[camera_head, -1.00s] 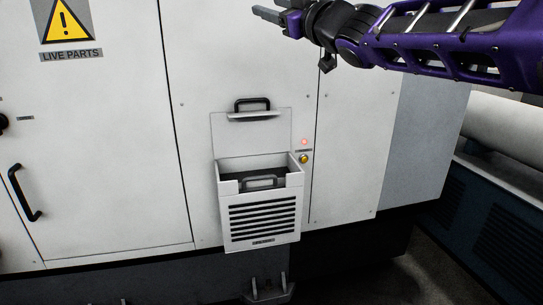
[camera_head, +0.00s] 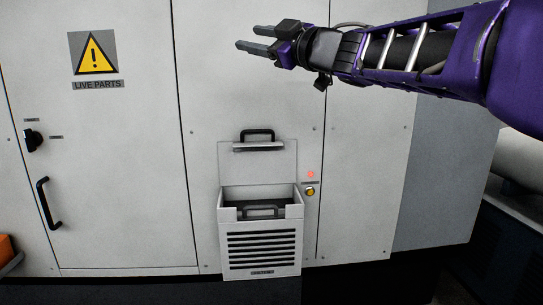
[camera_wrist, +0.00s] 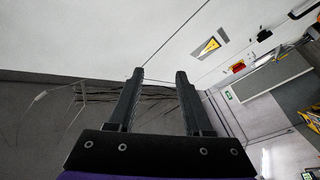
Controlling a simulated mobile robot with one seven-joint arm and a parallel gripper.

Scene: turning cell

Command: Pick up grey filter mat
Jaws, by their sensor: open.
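The grey filter mat cannot be made out for certain; a grey frame with a handle (camera_head: 262,211) shows inside the open filter box (camera_head: 262,250) on the white cabinet front in the head view. The box has a slotted front, and dark space shows behind the handle. My gripper (camera_head: 256,48) is open and empty, well above the box and pointing left. In the wrist view its two fingers (camera_wrist: 159,75) are apart with nothing between them.
A raised flap with a black handle (camera_head: 257,137) stands above the box. A red light (camera_head: 311,174) and a yellow button (camera_head: 310,191) are to its right. A black door handle (camera_head: 47,203) and a warning sign (camera_head: 94,53) are further left.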

